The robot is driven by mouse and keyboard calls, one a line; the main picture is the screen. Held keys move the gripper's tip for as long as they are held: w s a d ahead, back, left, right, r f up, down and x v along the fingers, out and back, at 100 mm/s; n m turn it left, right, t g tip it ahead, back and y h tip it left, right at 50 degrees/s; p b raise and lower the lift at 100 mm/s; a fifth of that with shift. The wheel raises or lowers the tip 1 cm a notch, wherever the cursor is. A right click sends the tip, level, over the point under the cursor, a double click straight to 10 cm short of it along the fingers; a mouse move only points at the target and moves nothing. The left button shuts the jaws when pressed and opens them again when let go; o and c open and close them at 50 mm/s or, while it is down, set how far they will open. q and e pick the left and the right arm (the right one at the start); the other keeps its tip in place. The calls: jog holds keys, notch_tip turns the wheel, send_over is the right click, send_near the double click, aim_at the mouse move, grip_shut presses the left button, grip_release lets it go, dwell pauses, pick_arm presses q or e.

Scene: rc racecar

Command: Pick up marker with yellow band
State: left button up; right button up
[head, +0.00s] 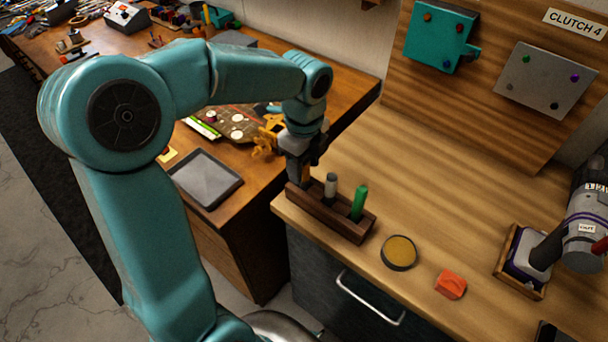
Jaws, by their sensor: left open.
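A dark wooden marker holder (345,226) stands near the left edge of the light wood counter. A green marker (360,200) stands upright in its right part, and a marker with a pale top and dark lower part (331,187) stands in the middle. My left gripper (304,178) points down over the holder's left end, with its fingers open. A small orange-brown patch shows between the fingers; I cannot tell if it is a marker. No yellow band shows clearly, and the gripper hides the holder's left end. My right gripper is not in view.
A round yellow-topped tin (399,251) and an orange block (451,284) lie right of the holder. A grey machine part (585,230) stands at the far right. A grey tray (206,180) lies on the darker bench at left. The counter behind the holder is clear.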

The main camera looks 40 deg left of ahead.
aim_at(305, 174)
pick_arm(q)
jog(key=f, duration=0.3)
jog(key=shift+w+f, duration=0.1)
jog(key=shift+w, duration=0.15)
jog(key=shift+s+a+f, duration=0.1)
jog(key=shift+s+f, duration=0.05)
jog(key=shift+f, duration=0.35)
jog(key=c, duration=0.9)
grip_shut()
jog(key=shift+r, duration=0.2)
notch_tip(305, 174, up, 20)
jog(key=p, duration=0.1)
jog(key=shift+f, duration=0.15)
